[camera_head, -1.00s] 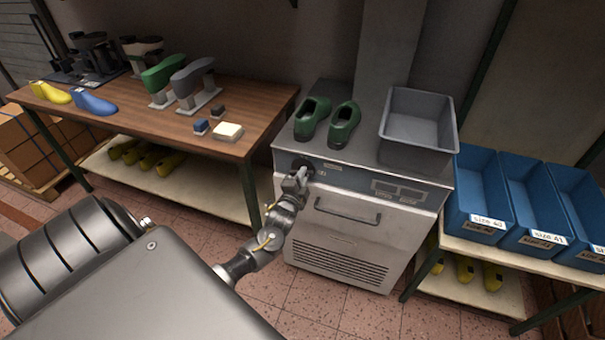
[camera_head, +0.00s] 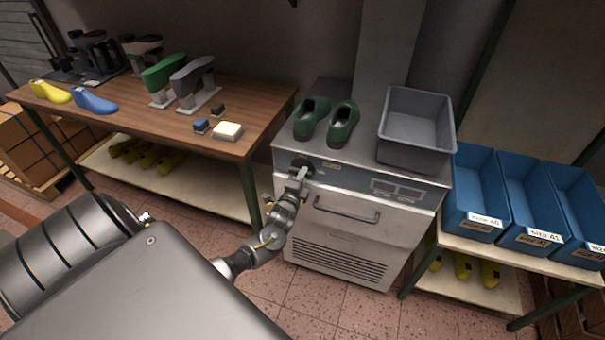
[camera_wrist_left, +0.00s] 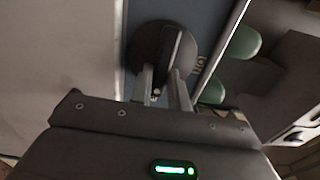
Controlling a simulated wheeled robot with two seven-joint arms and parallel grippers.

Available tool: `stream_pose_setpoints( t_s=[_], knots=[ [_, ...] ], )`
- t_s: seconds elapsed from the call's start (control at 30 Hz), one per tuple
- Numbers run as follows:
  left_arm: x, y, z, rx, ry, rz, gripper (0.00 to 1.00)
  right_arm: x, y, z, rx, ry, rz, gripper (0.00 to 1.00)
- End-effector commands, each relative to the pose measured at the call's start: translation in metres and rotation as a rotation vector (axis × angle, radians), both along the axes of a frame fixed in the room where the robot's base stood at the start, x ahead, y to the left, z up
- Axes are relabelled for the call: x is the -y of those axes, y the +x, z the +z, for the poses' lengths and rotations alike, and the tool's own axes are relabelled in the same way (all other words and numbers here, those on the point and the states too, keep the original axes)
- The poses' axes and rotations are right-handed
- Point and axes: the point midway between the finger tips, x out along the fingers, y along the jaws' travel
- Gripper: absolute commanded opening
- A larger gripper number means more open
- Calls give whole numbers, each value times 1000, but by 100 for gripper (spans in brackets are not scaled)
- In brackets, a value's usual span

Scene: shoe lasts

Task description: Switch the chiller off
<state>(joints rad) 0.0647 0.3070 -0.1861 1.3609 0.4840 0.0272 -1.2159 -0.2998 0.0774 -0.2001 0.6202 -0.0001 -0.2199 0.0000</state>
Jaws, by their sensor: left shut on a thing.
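The chiller (camera_head: 345,240) is a light grey cabinet with a dark blue-grey control strip, a bar handle and a slatted vent. Its round dark switch knob (camera_head: 303,164) is at the left end of the strip. My left gripper (camera_head: 299,174) reaches the knob from the front. In the left wrist view the fingers (camera_wrist_left: 164,84) are shut on the raised grip bar of the knob (camera_wrist_left: 163,52). A label reading "ON" (camera_wrist_left: 201,62) is on the panel beside the knob. Part of the knob is hidden by the gripper. My right gripper is not in view.
A wooden workbench (camera_head: 150,121) with lasts is at left. Blue size bins (camera_head: 477,226) stand on a rack at right. The floor in front is clear.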

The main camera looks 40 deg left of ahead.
Motion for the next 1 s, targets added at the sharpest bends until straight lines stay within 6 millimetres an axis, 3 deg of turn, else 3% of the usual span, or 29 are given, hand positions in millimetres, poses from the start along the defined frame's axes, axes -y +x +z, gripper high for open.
stream_pose_setpoints(
  t_s=[0.07,0.1,0.27,0.67,1.0],
  knots=[
    [0,0,0,-2,2,-1,0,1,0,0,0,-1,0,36],
    [0,0,0,-2,2,-1,19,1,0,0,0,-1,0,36],
    [0,0,0,-1,1,-1,39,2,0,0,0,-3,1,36],
    [3,-10,-1,-1,1,-1,39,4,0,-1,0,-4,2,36],
    [25,-71,-2,-1,-1,-2,39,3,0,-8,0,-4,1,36]
  ],
)
